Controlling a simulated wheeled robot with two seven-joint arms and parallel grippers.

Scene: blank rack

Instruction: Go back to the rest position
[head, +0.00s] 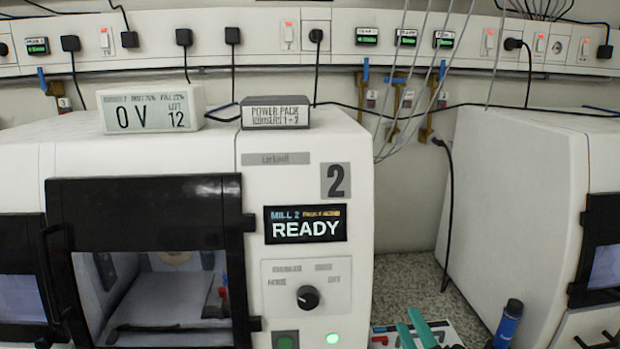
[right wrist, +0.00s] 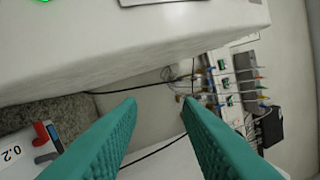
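My right gripper (head: 413,330) shows at the bottom edge of the head view, as two teal fingertips in front of the gap between the two white machines. In the right wrist view its two teal fingers (right wrist: 158,103) stand apart with nothing between them, so it is open and empty. The rest of the right arm is hidden below the head view. My left gripper is in neither view.
The white mill 2 (head: 355,215), reading READY, stands at left with a dark-framed window. A second white machine (head: 510,190) stands at right. A display box (head: 152,107) and a power pack (head: 275,113) sit on mill 2. A blue-and-black cylinder (head: 508,325) stands low at right.

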